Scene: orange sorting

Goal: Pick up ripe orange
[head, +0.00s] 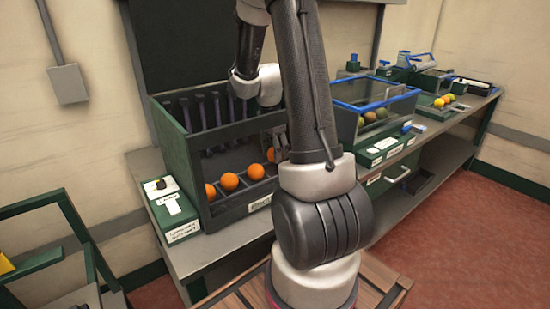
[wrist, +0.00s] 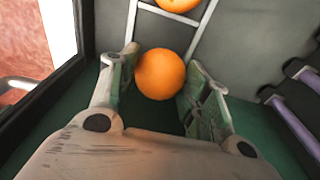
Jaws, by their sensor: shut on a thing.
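My gripper (wrist: 163,68) is shut on an orange (wrist: 160,76) in the wrist view, with one finger on each side of it. The fruit is plain orange in colour, with no green seen. A second orange (wrist: 178,4) lies beyond it at the top edge, on a grey divided rack. In the head view several oranges, such as one at the left end (head: 210,191), sit in a row along the front of a dark green dispenser box (head: 180,160). My arm hides much of the gripper there, so I cannot tell which fruit is held.
A blue-rimmed clear bin (head: 375,90) with green and orange fruit stands right of the dispenser. A tray with yellow fruit (head: 439,103) is farther right. A small green box (head: 172,212) stands at the left on the grey bench (head: 215,250). Dark dividers rise behind the oranges.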

